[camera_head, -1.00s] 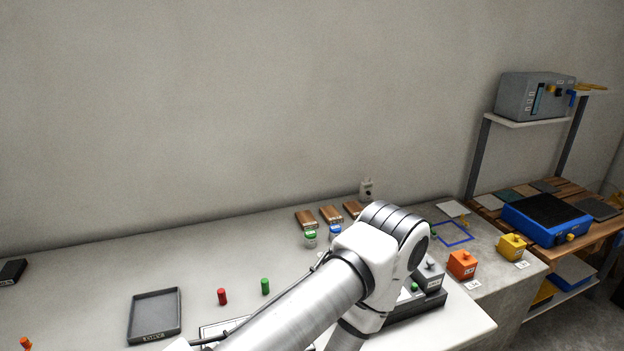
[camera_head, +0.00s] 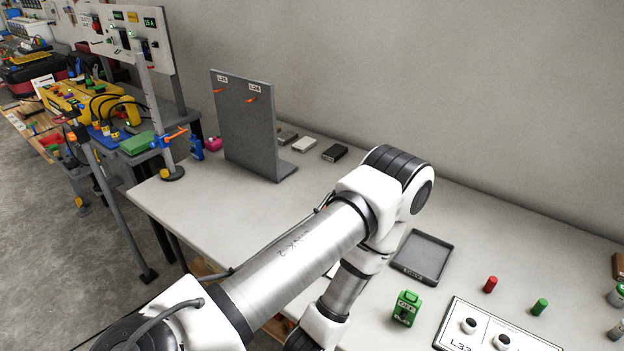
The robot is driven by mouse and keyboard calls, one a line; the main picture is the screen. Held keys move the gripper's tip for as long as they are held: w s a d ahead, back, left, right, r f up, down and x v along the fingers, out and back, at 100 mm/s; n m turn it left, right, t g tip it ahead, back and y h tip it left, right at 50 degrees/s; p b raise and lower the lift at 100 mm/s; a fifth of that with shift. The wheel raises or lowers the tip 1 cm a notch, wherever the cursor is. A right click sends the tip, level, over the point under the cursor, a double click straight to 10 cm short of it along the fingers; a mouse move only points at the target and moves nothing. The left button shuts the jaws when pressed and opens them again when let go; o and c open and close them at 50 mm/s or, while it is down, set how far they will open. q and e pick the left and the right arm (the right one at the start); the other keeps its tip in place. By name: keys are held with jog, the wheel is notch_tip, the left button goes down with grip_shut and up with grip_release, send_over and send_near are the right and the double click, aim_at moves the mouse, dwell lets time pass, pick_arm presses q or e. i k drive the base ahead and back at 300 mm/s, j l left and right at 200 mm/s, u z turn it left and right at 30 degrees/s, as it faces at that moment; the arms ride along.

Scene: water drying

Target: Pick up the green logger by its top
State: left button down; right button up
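One of my arms reaches in from the lower left, bends at the middle and runs down to the bottom edge. Its gripper is outside the picture. My other gripper is not in view either.
Right of the logger lies a white panel (camera_head: 485,330) with black round parts. Behind the panel stand a red cylinder (camera_head: 490,284) and a green cylinder (camera_head: 539,306). A grey upright board (camera_head: 247,125) stands at the table's left. My arm hides the table's middle.

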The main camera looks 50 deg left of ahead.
aim_at(408, 302)
jog(key=u, duration=0.75)
jog(key=k+l+u, duration=0.2)
jog(key=u, duration=0.25)
jog(key=k+l+u, duration=0.25)
jog(key=u, duration=0.15)
jog(key=k+l+u, duration=0.1)
jog(key=k+u, duration=0.2)
jog(key=u, duration=0.15)
jog(key=i, duration=0.45)
